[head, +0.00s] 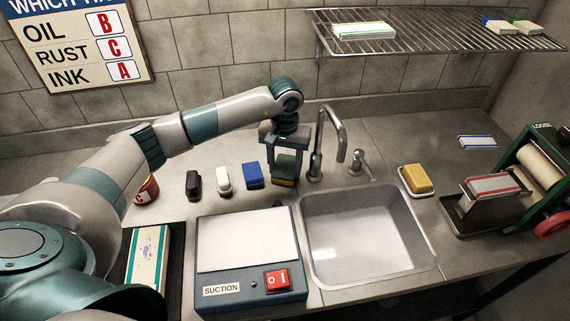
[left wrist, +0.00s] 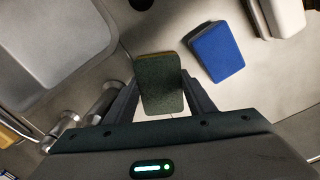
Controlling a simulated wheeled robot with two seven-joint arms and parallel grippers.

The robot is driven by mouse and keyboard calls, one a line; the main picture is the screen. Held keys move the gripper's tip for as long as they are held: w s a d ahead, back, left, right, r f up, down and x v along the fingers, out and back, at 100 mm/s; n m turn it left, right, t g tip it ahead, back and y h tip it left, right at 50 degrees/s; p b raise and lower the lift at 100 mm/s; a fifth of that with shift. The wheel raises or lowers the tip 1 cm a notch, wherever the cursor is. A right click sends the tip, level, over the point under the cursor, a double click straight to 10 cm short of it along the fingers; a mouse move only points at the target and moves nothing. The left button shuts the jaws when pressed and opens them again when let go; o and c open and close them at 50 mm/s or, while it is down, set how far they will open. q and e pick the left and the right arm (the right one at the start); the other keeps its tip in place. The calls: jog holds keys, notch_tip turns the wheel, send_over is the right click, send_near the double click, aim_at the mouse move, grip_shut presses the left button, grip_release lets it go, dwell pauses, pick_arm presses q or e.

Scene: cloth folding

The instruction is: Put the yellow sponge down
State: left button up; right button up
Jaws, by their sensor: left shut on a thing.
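In the left wrist view the sponge (left wrist: 160,84) lies between the two fingers, green face toward the camera. It is at or just above the counter; I cannot tell whether it touches. A yellow block (head: 416,178) sits on a white dish right of the sink. My right gripper is not in view.
A blue block (head: 253,175), a white one (head: 224,179) and a black one (head: 193,184) stand left of the held sponge. The faucet (head: 322,145) is close on its right. The sink (head: 365,235) and suction plate (head: 248,240) are in front.

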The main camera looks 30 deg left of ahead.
pick_arm(q)
jog(key=shift+f, duration=0.15)
jog(key=shift+f+b, duration=0.1)
jog(key=shift+b, duration=0.2)
jog(key=o, duration=1.1)
